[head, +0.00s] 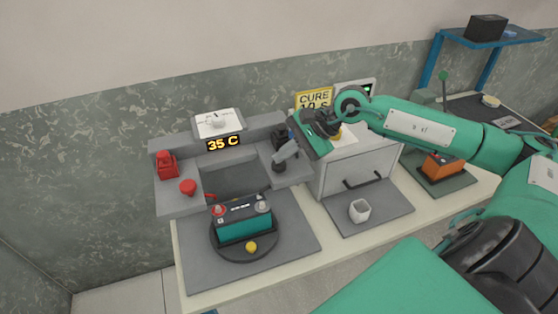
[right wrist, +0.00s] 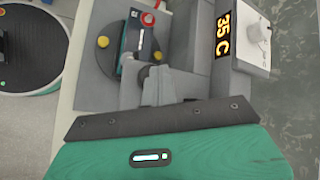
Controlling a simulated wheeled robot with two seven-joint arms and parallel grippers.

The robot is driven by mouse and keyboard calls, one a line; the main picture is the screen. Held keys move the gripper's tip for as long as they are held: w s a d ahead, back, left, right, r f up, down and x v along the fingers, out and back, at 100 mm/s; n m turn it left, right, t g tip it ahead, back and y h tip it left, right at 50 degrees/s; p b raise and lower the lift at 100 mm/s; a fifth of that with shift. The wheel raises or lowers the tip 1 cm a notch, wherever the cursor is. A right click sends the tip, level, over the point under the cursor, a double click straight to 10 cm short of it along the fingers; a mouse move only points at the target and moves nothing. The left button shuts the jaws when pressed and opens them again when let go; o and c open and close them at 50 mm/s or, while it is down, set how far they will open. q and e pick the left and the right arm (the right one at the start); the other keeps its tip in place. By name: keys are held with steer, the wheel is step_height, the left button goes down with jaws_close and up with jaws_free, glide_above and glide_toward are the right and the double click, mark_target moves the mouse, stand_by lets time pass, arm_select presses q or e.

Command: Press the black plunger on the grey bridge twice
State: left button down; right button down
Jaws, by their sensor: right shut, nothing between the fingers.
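The grey bridge (head: 225,150) stands on the bench at left centre, over a teal battery (head: 240,222). It also shows in the right wrist view (right wrist: 193,60). My right gripper (head: 281,163) is shut and empty, with its grey fingertips low at the right part of the bridge. The black plunger (right wrist: 146,73) shows only partly, as a dark round shape at the fingertips (right wrist: 157,74) in the right wrist view. The fingers hide most of it, and I cannot tell whether they touch it. A red plunger (head: 187,187) is on the bridge's left part. My left gripper is out of view.
A red block (head: 166,164) and a black block (head: 279,135) stand on the bridge, beside a "35 C" display (head: 223,143). A grey oven-like box (head: 352,172) with a handle is close at right. A white cup (head: 360,210) stands before it.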

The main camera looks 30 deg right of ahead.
mark_target(284, 163)
steer(key=shift+f+b, duration=0.3)
steer(key=shift+f, duration=0.1)
steer(key=shift+r, duration=0.15)
stand_by(0.4)
steer(key=shift+r+p, duration=0.5)
steer(key=shift+r, duration=0.8)
step_height(284, 163, up, 5)
steer(key=shift+p, duration=0.85)
steer(key=shift+r, duration=0.1)
stand_by(1.5)
